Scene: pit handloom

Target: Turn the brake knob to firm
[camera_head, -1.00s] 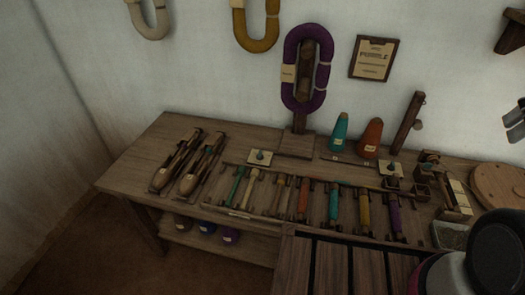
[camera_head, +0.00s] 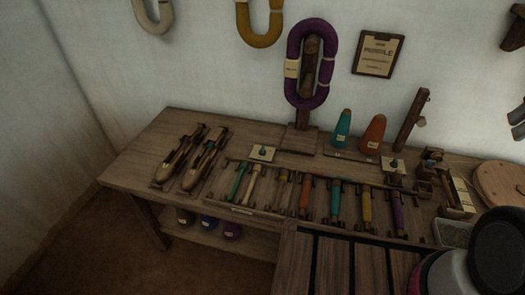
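I cannot tell for sure which part is the brake knob. A small wooden fixture (camera_head: 431,174) with a pale upright plate (camera_head: 463,195) stands at the right of the bench; any marks on it are too small to read. A small dark knob-like piece (camera_head: 263,151) sits on a pale square plate at the back of the bench, and a similar one (camera_head: 393,164) sits on another plate farther right. No gripper can be made out. Part of my arm, dark and rounded (camera_head: 497,250), fills the lower right corner.
The wooden bench (camera_head: 150,150) carries two shuttles (camera_head: 180,157), a rack of several coloured bobbins (camera_head: 336,203), a teal cone (camera_head: 342,130) and an orange cone (camera_head: 372,134). A purple yarn hank (camera_head: 307,62) stands behind. A grey object (camera_head: 517,120) is cut off at right.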

